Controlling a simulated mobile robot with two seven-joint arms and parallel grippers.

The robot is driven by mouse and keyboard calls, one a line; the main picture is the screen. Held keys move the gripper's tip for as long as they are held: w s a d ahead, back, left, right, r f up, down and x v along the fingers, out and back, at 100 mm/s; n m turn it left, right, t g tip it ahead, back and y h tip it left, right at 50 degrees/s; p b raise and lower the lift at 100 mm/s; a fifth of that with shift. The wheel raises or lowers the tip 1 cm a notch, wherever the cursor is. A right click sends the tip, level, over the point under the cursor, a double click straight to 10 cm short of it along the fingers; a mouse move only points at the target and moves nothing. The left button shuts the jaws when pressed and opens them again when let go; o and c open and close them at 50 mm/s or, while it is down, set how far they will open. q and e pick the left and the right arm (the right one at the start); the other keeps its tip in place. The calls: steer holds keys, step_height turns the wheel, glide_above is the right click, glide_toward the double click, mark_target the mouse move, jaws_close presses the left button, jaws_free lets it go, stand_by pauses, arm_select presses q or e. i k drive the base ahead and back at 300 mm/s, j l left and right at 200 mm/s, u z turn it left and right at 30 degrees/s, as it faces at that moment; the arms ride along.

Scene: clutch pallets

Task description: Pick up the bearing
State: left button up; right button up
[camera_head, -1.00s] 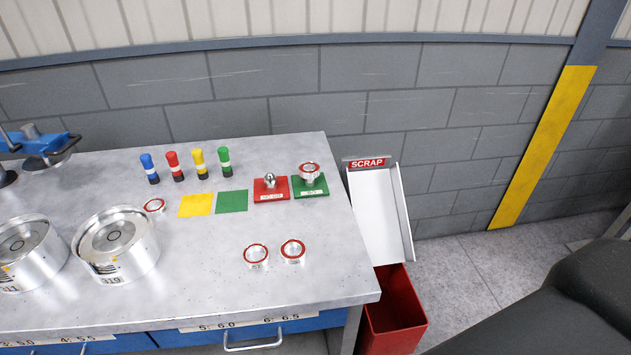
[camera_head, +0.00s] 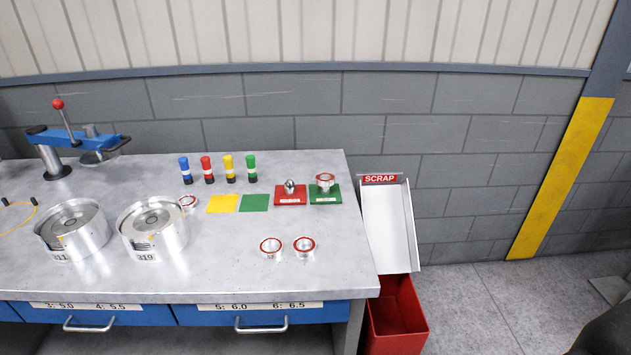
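Several bearings with red rings are on the grey workbench (camera_head: 225,275). Two sit side by side near the front right, a left one (camera_head: 271,247) and a right one (camera_head: 304,247). Another bearing (camera_head: 188,202) lies beside the yellow square, partly behind a metal cylinder. Neither of my grippers shows in the head view.
Large metal cylinders (camera_head: 152,230) and a blue press (camera_head: 75,140) are left. A scrap chute (camera_head: 389,225) and red bin (camera_head: 396,315) adjoin the right edge.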

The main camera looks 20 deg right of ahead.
mark_target(318, 179)
steer(key=u, duration=1.3)
steer(key=k+l+u, duration=0.25)
steer(key=k+l, duration=0.65)
steer(key=l, duration=0.15)
steer(key=k+l, duration=0.7)
steer(key=l, duration=0.15)
